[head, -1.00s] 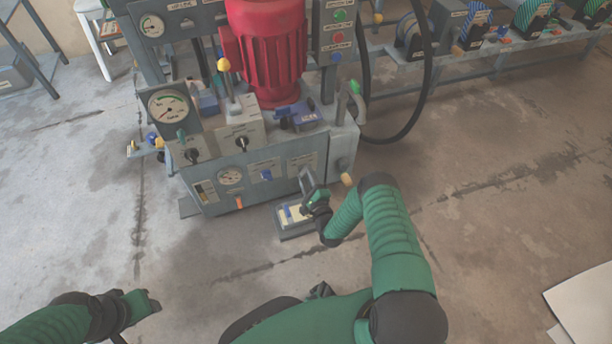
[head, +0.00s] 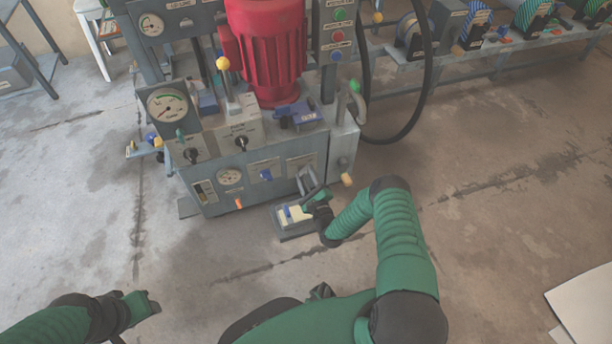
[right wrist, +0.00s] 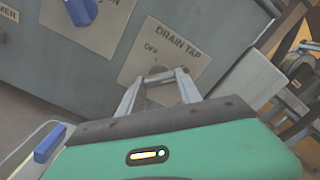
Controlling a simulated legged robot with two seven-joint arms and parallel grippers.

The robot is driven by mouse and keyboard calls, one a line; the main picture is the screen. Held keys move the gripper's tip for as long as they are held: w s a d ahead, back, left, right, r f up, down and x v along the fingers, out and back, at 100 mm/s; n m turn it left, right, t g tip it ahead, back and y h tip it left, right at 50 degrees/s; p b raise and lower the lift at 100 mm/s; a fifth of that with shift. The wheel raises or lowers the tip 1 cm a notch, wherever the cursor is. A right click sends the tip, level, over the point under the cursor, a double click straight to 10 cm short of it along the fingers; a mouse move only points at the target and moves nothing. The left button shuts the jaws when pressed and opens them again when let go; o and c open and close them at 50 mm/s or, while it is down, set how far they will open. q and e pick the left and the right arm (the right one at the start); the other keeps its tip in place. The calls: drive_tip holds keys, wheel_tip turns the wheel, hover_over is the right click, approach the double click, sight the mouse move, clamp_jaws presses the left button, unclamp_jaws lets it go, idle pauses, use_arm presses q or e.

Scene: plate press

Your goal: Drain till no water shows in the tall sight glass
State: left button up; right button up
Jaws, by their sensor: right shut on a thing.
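The drain tap (right wrist: 158,73) is on the front panel of the press, under a plate reading "DRAIN TAP" and "OFF". My right gripper (right wrist: 160,78) has its two fingers on either side of the tap and is shut on it. In the head view, my right gripper (head: 306,180) is at the lower right of the panel and hides the tap.
A low tray (head: 297,234) with a pale, blue-marked top lies on the floor below the tap. A blue knob (right wrist: 80,10) is on the panel left of the tap. A black hose (head: 424,90) loops at the press's right.

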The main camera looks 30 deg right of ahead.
drive_tip(key=shift+s+d+f, duration=0.1)
drive_tip(key=shift+s+f, duration=0.1)
drive_tip(key=shift+f, duration=0.05)
drive_tip(key=o, duration=1.3)
drive_tip(key=shift+o, duration=0.3)
drive_tip(key=shift+w, duration=0.1)
drive_tip(key=shift+r, duration=0.1)
drive_tip(key=shift+s+r+p, duration=0.15)
drive_tip(key=shift+s+p, duration=0.25)
drive_tip(key=shift+s, duration=0.05)
drive_tip(key=p+v, duration=0.6)
drive_tip(key=v, duration=1)
drive_tip(key=shift+f, duration=0.25)
